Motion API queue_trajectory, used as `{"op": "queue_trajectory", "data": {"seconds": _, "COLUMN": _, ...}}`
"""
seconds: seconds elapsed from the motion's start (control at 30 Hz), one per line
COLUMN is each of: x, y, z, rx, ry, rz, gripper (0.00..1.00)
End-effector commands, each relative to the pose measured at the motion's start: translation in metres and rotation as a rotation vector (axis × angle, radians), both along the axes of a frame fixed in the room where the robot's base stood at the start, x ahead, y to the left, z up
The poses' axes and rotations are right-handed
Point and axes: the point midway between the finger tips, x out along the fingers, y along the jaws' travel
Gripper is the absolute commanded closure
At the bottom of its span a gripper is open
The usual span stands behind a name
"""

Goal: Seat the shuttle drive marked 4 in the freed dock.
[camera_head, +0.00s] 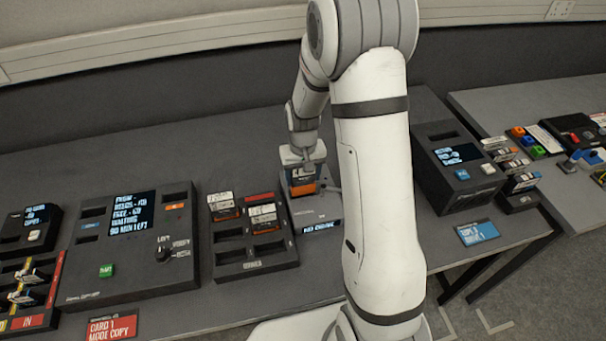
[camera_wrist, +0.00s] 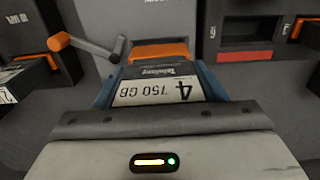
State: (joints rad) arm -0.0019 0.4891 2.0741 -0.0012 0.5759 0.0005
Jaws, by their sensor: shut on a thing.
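The shuttle drive marked 4 (camera_wrist: 170,90) has a white label reading "4 750 GB" in the wrist view. An orange part (camera_wrist: 160,50) shows at its far end. My gripper (camera_head: 303,172) is shut on this drive; in the head view the drive's orange part (camera_head: 303,188) shows just below the jaws. The drive is over or at a grey dock (camera_head: 312,213) whose small display seems to read "NO DRIVE". A lever with an orange knob (camera_wrist: 59,41) is beside the drive in the wrist view. I cannot tell whether the drive is inside the slot.
A dark rack (camera_head: 258,267) left of the dock holds several drives with white labels and has empty bays. A larger console (camera_head: 130,283) with a screen and green button stands further left. Another unit (camera_head: 455,205) stands to the right, near small coloured items.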

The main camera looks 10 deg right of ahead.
Motion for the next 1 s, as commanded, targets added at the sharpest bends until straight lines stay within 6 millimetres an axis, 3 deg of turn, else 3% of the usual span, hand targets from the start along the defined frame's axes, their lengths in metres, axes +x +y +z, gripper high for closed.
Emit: {"op": "queue_trajectory", "data": {"seconds": 1.0, "x": 0.0002, "y": -0.0006, "z": -0.0067, "rx": 0.0, "ry": -0.001, "rz": -0.001, "gripper": 0.69}}
